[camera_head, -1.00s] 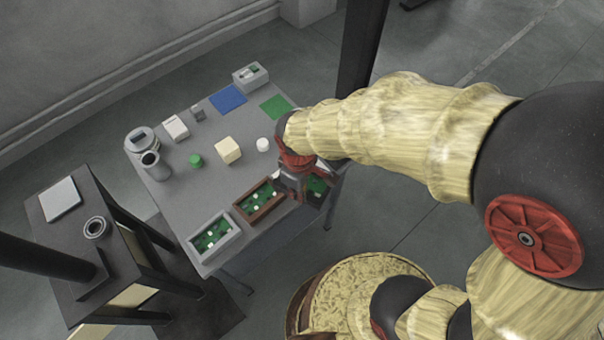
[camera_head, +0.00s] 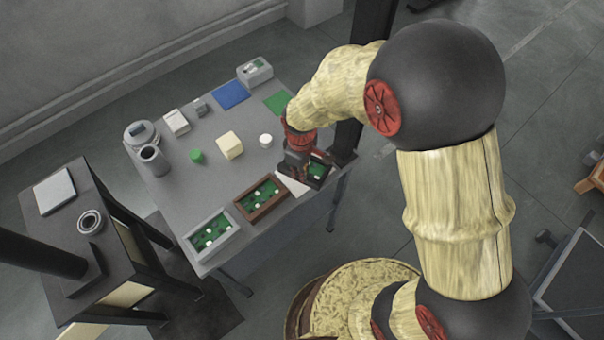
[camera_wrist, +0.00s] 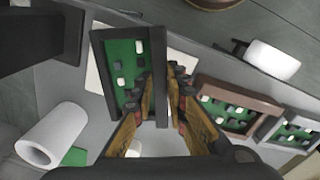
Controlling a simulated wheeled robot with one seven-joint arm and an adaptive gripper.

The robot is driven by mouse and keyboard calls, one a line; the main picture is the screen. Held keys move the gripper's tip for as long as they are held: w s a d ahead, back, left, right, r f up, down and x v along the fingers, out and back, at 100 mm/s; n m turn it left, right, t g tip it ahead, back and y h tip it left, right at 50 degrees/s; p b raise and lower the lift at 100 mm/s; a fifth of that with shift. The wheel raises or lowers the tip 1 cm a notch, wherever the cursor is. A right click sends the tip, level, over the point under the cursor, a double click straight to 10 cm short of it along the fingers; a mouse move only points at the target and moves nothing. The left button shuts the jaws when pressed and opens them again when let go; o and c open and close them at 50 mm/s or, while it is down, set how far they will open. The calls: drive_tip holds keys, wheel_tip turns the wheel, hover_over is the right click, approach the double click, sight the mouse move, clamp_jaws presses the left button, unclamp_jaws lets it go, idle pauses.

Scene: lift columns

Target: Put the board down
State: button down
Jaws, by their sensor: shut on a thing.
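The board is a green circuit board with white and dark parts in a black frame (camera_wrist: 107,75). In the head view the black-framed board (camera_head: 319,171) is at the table's right front corner, partly hidden by my gripper (camera_head: 300,172). In the wrist view my gripper (camera_wrist: 165,92) is shut on the frame's right-hand wall, one finger on each side of it. A white flat sheet (camera_wrist: 94,78) shows under and beside the board. It also shows in the head view (camera_head: 291,185). I cannot tell whether the board touches it.
A brown tray (camera_head: 240,207) and a grey tray (camera_head: 190,240), both with green boards, stand left of my gripper. A white round piece (camera_head: 265,140), a cream block (camera_head: 229,145) and a green cylinder (camera_head: 197,156) stand behind. A dark post (camera_head: 349,135) rises close right.

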drive_tip(key=shift+f, duration=0.25)
drive_tip(key=shift+f, duration=0.1)
drive_tip(key=c, duration=1.9)
unclamp_jaws()
drive_tip(key=shift+o, duration=0.7)
drive_tip(key=s+d+r+m+t+p, duration=0.1)
drive_tip(key=s+d+r+m+p, duration=0.15)
drive_tip(key=r, duration=0.95)
drive_tip(key=s+d+r+m+t+p, duration=0.15)
drive_tip(key=d+r, duration=0.25)
drive_tip(key=r, duration=0.9)
drive_tip(key=s+d+r+m+t, duration=0.2)
drive_tip(key=s+d+r+m, duration=0.5)
drive_tip(key=s, duration=0.4)
wheel_tip(320, 180, up, 2)
drive_tip(key=shift+s+d+t, duration=0.35)
drive_tip(key=shift+s+d, duration=0.05)
drive_tip(key=shift+d, duration=0.35)
